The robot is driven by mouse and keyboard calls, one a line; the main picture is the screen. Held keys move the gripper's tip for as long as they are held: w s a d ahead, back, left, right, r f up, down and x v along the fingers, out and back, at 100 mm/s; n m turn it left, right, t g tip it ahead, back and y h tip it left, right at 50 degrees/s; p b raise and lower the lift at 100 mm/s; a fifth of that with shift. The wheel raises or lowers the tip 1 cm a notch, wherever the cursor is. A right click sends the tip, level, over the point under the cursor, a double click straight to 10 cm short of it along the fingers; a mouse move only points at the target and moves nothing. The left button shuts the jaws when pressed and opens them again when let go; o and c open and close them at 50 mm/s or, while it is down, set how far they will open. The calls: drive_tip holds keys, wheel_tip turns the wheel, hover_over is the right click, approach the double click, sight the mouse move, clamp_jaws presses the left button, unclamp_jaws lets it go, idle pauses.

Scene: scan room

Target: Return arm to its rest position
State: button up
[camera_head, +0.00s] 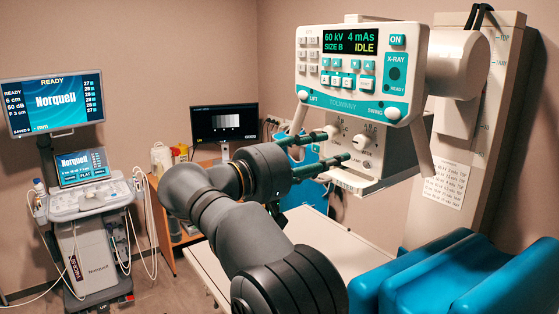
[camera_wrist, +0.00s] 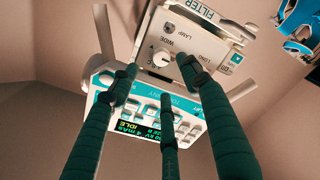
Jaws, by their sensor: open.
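My gripper (camera_head: 338,148) is open and empty at the end of my raised, bent arm. Its dark green fingers point right, toward the underside of the X-ray head. The X-ray control panel (camera_head: 350,75) reads 60 kV, 4 mAs, SIZE B and IDLE, with its ON button at the upper right. Below it hangs the collimator box (camera_head: 372,150) with knobs. In the wrist view the fingers reach up in front of the collimator (camera_wrist: 178,50) and the control panel (camera_wrist: 150,110), which appears upside down. I cannot tell whether a finger touches the collimator.
A white table (camera_head: 210,270) lies below my arm. Blue padded cushions (camera_head: 440,275) stand at the lower right. An ultrasound cart (camera_head: 90,220) with screens stands at left. A dark monitor (camera_head: 224,122) is behind my arm. The tall column (camera_head: 478,140) stands at right. Open air lies left of my arm.

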sight(358, 143)
drive_tip(key=w+d+n+p, duration=0.1)
drive_tip(key=w+d, duration=0.2)
drive_tip(key=d, duration=0.1)
drive_tip(key=w+d+n+p, duration=0.1)
drive_tip(key=w+d, duration=0.3)
drive_tip(key=shift+w+d+r, duration=0.1)
drive_tip(key=shift+w+r, duration=0.05)
drive_tip(key=shift+w, duration=0.15)
drive_tip(key=shift+s, duration=0.15)
drive_tip(key=shift+a+r, duration=0.1)
drive_tip(key=shift+a, duration=0.1)
